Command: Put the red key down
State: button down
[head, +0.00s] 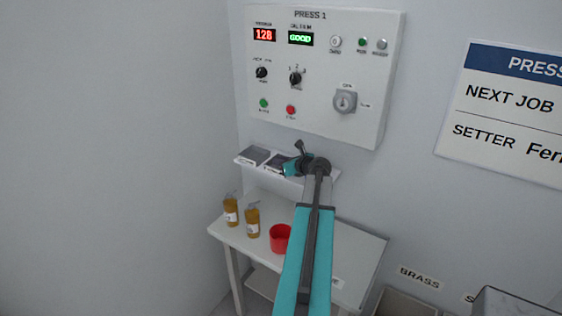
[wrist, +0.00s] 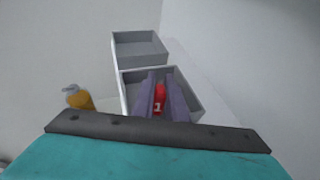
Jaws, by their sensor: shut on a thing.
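The red key (wrist: 159,98), marked with a white 1, is between the two fingers of my gripper (wrist: 161,82) in the wrist view. My gripper is shut on it. The key and fingers are over the nearer grey tray (wrist: 128,92); I cannot tell whether the key touches its floor. A second grey tray (wrist: 140,36) lies beyond and looks empty. In the head view my gripper (head: 291,168) is at the small wall shelf (head: 245,162), and the key is hidden there.
The PRESS 1 panel (head: 325,75) is on the wall above the shelf. Below is a table (head: 350,250) with two amber bottles (head: 252,222) and a red cup (head: 280,238). A wall stands close on the left. Bins are at the lower right.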

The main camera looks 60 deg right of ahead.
jog(key=c, duration=2)
grip_release()
jog(key=shift+f, duration=0.1)
jog(key=shift+c, duration=0.2)
jog(key=shift+r, duration=0.3)
jog(key=b+v, duration=0.3)
jog(key=v, duration=0.9)
